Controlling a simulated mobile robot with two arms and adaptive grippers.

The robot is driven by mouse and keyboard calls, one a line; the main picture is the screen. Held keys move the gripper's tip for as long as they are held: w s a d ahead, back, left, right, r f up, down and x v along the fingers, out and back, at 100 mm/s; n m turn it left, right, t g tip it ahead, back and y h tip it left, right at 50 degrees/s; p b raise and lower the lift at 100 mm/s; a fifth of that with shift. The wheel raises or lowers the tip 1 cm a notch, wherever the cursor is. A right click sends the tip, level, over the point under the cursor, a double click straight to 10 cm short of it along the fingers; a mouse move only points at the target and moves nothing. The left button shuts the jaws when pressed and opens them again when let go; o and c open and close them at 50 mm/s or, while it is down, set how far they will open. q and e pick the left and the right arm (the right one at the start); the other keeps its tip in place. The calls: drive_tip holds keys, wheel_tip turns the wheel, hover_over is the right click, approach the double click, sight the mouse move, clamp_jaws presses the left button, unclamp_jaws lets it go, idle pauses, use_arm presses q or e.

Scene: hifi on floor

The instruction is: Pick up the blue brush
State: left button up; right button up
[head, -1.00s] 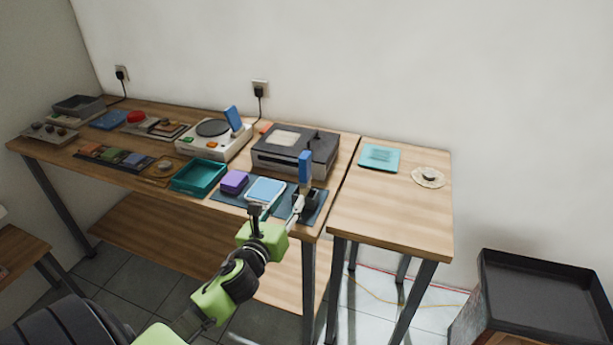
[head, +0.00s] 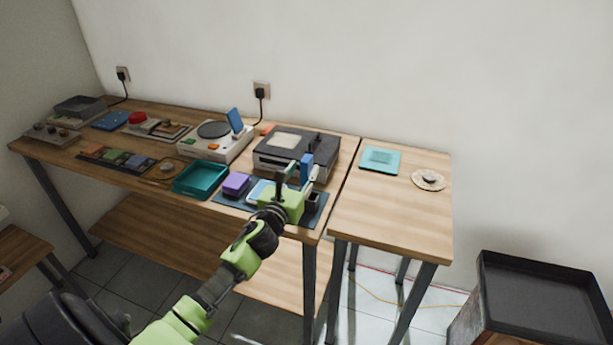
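The blue brush (head: 306,165) stands upright at the right end of the dark mat (head: 228,201), near the front right of the long workbench. My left gripper (head: 298,174) is right at the brush, with its two fingers apart. The brush shows between the fingers, toward the right one; I cannot tell whether they touch it. My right gripper is not in view.
A purple block (head: 236,184) and a teal tray (head: 201,178) lie left of the gripper. A dark tape deck (head: 325,150) stands close behind it. A turntable (head: 213,134) is farther left. The side table (head: 390,215) has free room. A black tray (head: 545,295) is at lower right.

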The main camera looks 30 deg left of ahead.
use_arm(q)
drive_tip(key=shift+p+x, duration=0.4)
drive_tip(key=shift+x, duration=1.75)
clamp_jaws()
drive_tip(key=shift+a+r, duration=0.1)
